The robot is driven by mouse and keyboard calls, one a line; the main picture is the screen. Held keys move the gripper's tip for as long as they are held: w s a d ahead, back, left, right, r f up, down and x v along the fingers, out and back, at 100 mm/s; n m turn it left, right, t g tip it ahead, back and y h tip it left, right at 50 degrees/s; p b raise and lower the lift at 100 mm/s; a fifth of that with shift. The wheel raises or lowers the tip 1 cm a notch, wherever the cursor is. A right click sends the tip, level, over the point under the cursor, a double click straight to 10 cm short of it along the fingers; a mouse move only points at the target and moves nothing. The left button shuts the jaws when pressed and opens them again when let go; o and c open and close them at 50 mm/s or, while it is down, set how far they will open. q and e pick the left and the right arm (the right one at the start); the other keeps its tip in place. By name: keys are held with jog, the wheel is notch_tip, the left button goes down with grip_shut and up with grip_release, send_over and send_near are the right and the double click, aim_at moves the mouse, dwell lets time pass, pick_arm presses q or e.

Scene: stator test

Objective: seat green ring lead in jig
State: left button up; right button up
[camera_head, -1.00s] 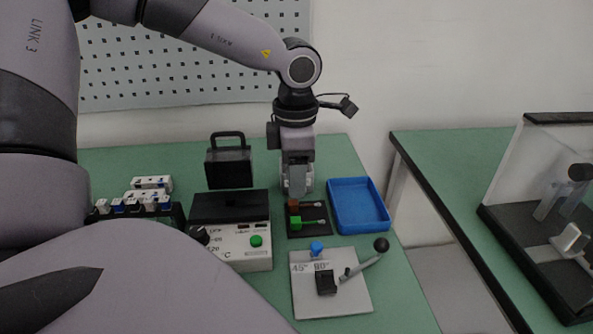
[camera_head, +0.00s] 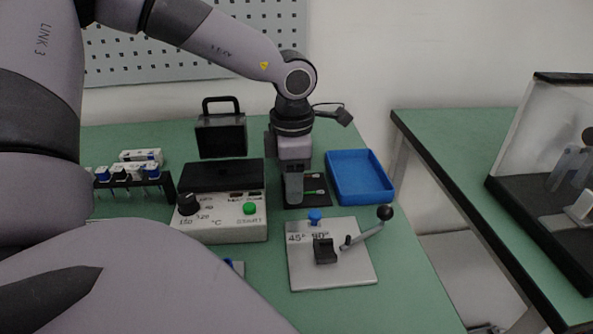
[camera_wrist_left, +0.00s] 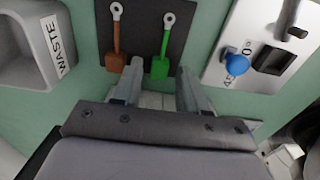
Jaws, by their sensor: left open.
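The green ring lead (camera_wrist_left: 163,55) lies on a dark mat (camera_wrist_left: 178,18) in the left wrist view, its metal ring end pointing up and its green block end low. An orange-brown ring lead (camera_wrist_left: 115,50) lies beside it on the left. My left gripper (camera_wrist_left: 158,84) is open. Its fingertips are at the green block end, one on either side; I cannot tell whether they touch it. In the head view this gripper (camera_head: 294,198) hides the block ends on the mat. The jig plate (camera_head: 350,272), marked 45° and 90°, carries a black block (camera_head: 325,251) and a lever.
A blue tray (camera_head: 361,178) stands right of the mat. A grey bin marked WASTE (camera_wrist_left: 45,48) shows in the left wrist view. A control box (camera_head: 222,222) with a green button stands left of the mat, near a rack (camera_head: 128,181). A blue knob (camera_head: 315,216) sits on the jig plate.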

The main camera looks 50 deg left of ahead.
pick_arm(q)
grip_shut()
jog(key=shift+r+p, duration=0.95)
jog(key=shift+r, duration=0.6)
